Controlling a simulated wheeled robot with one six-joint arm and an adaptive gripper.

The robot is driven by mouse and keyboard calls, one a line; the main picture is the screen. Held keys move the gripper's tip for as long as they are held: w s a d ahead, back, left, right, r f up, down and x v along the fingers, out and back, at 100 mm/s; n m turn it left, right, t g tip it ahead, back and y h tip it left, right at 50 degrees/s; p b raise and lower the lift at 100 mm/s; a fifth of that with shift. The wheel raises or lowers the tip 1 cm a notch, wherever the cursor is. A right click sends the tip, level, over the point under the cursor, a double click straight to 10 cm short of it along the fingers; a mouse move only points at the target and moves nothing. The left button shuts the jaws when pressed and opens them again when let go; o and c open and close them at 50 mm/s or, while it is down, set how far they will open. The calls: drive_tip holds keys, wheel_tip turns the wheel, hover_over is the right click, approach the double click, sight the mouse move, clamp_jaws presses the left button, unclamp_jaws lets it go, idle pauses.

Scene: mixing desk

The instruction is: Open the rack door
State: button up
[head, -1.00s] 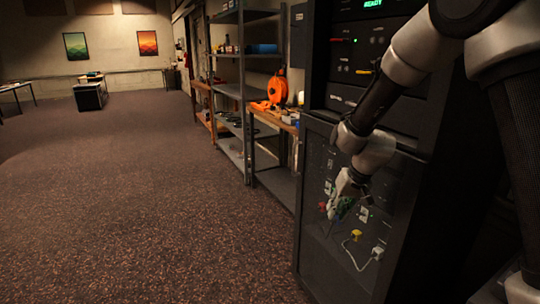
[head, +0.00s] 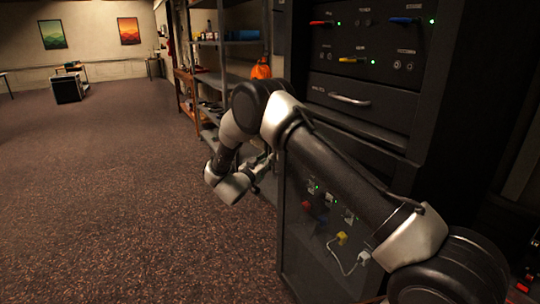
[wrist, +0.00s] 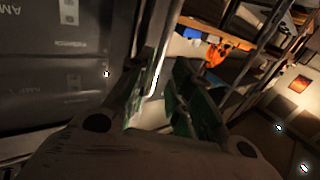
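The rack door (head: 318,255) is a dark see-through panel on the lower part of the black rack, with coloured plugs and a pale cable showing through it. It looks shut or nearly so; my arm hides much of it. My gripper (head: 263,160) is at the door's upper left edge in the head view, partly hidden behind my arm. In the wrist view my gripper (wrist: 166,88) has its green-padded fingers apart. A bright thin upright bar (wrist: 156,75), perhaps the door's handle or edge, shows between them, nearer the left finger. I cannot tell whether they touch.
Above the door is a drawer with a silver handle (head: 349,99) and panels with coloured levers. Shelves (head: 228,60) and an orange reel (head: 261,71) stand close behind my gripper. The carpet (head: 110,200) to the left is clear.

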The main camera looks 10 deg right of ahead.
hover_over(273, 170)
drive_tip(key=shift+w+d, duration=0.1)
drive_tip(key=shift+w, duration=0.2)
clamp_jaws()
